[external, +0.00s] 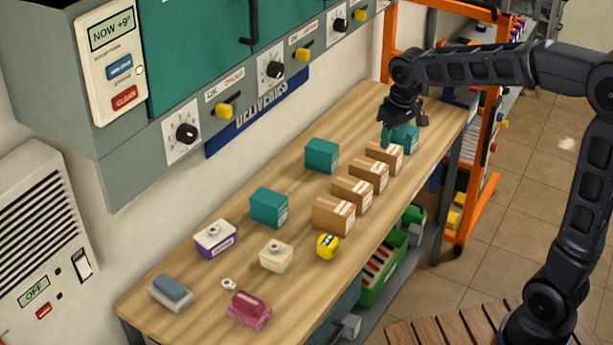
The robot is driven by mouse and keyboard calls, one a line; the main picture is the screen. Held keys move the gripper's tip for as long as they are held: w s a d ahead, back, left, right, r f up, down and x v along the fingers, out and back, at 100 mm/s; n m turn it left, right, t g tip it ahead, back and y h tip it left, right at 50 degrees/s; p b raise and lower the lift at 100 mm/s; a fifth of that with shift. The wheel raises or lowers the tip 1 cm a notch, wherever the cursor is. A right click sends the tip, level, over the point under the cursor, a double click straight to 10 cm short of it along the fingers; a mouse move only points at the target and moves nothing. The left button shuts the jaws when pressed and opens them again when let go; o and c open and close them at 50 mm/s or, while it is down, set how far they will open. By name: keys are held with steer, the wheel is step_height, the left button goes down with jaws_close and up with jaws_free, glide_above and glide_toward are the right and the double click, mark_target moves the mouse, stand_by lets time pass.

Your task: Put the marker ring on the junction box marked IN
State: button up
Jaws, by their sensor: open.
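A small white ring-like piece (228,284), which looks like the marker ring, lies near the front left of the wooden bench. A white and purple box (215,240) with a round knob on top stands behind it. A cream box (276,257) with a similar knob stands to its right. These two may be junction boxes, but I cannot read an IN mark on either. My gripper (393,136) is open at the far end of the bench, at a teal box (407,138) that it partly hides. It is well away from the ring.
Several cardboard boxes (333,215) stand in a row along the bench (215,312), with teal boxes (268,207) behind. A yellow round item (327,246), a grey-blue block (171,292) and a pink block (249,309) lie nearer. A wall cabinet (180,138) overhangs the back.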

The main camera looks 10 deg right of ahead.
steer(key=s+d+r+m+t, duration=0.1)
steer(key=s+d+r, duration=0.1)
steer(key=s+d, duration=0.5)
steer(key=s+d+r+m+t, duration=0.1)
steer(key=s+d+m, duration=0.15)
steer(key=d, duration=0.85)
steer(key=s+d+f+m, duration=0.1)
steer(key=s+d+f, duration=0.2)
steer(key=s+d, duration=0.6)
steer(key=s, duration=0.3)
steer(key=shift+d+m+t+h, duration=0.25)
steer(key=shift+m+t+h, duration=0.05)
steer(key=shift+m+t, duration=0.1)
